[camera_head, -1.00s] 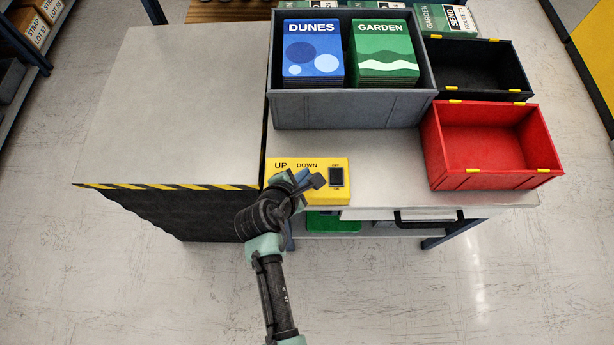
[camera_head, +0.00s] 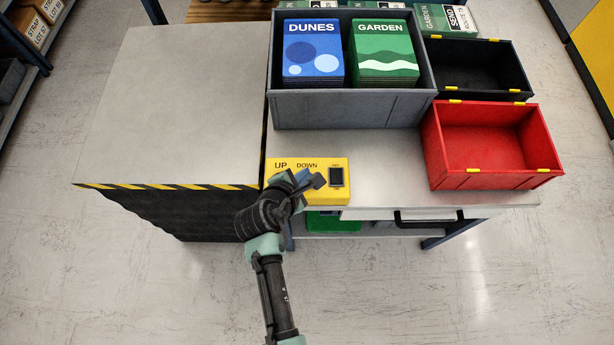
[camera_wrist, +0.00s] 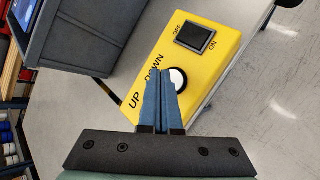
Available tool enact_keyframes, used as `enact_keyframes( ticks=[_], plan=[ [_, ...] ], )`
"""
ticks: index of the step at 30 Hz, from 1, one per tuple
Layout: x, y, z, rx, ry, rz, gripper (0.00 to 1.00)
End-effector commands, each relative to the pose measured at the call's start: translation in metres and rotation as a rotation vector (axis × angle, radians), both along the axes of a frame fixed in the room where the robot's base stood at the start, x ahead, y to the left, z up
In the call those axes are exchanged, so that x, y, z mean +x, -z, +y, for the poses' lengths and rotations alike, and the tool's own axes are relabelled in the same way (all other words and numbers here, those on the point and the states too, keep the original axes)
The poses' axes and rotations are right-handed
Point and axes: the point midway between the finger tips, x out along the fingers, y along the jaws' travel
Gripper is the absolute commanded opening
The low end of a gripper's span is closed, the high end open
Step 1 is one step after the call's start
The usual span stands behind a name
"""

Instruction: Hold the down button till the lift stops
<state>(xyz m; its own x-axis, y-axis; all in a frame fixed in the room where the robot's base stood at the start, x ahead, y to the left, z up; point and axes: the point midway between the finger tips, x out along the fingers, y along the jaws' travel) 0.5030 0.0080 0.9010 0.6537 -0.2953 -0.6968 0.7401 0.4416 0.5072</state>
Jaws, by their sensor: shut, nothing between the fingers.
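The yellow control box (camera_head: 340,194) sits at the front edge of the grey bench, marked UP and DOWN, with a dark OFF/ON switch (camera_head: 336,177). In the wrist view a round white button (camera_wrist: 179,78) shows by the DOWN label, partly behind my fingers. My gripper (camera_head: 318,181) is shut and empty, over the middle of the box. Its blue fingertips (camera_wrist: 160,78) overlap the button's edge in the picture; I cannot tell whether they touch or press it. The UP button is hidden. The lift platform (camera_head: 175,100), with a striped front edge and black skirt, stands left of the bench.
A grey crate (camera_head: 350,110) holds blue DUNES and green GARDEN stacks at the back of the bench. A red bin (camera_head: 490,180) and a black bin (camera_head: 485,90) stand to the right. The lift top is bare.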

Motion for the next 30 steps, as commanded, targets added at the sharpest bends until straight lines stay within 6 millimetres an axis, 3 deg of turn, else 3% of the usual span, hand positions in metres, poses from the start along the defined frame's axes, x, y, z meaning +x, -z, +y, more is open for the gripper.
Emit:
enact_keyframes(
  ticks=[30],
  plan=[
    [0.000, 0.013, 0.000, 0.000, 0.000, 0.000, 0.00]
  ],
)
